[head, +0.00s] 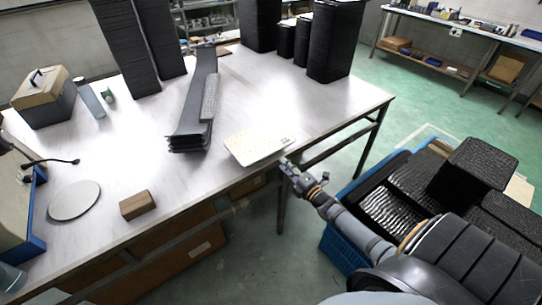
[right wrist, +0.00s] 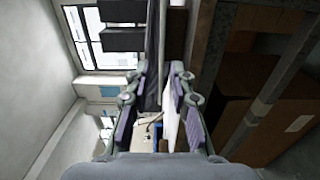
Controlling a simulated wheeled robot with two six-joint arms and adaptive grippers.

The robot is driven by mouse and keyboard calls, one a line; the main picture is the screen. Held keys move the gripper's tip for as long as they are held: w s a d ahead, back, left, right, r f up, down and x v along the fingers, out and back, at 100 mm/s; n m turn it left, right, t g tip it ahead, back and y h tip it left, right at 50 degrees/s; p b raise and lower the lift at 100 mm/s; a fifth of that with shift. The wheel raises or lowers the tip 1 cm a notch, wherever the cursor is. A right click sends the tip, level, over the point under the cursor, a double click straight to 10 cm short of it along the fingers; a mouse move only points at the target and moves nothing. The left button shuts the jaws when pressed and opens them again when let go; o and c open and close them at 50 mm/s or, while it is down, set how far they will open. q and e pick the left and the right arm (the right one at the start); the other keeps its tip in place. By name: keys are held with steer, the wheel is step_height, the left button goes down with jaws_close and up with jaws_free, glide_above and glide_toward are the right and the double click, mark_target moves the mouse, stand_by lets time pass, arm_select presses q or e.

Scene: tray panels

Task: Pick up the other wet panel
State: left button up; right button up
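A flat cream panel (head: 258,148) with small marks lies at the table's front right edge. My right gripper (head: 287,165) is just beside its near corner, at the table edge. In the right wrist view, the gripper (right wrist: 158,112) has its fingers apart. A white edge, likely this panel (right wrist: 171,108), shows in the gap near the right finger; contact cannot be told. Glossy black panels (head: 400,208) lie in the blue crates at the right, partly behind my arm. Which panel is wet cannot be told for sure. My left gripper is not in view.
Long dark grey panels (head: 198,105) lie stacked mid-table. Tall black stacks (head: 335,45) stand at the back. A brown block (head: 137,204), a round disc (head: 74,201) and a toolbox (head: 45,98) are at the left. Blue crates (head: 340,250) stand right of the table.

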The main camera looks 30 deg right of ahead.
mark_target(272, 153)
steer(key=w+b, duration=0.6)
steer(key=shift+w+a+f, duration=0.2)
steer(key=shift+w+f, duration=0.15)
steer(key=shift+f, duration=0.05)
steer(key=shift+w+r, duration=0.3)
steer(key=shift+w, duration=0.5)
jaws_close()
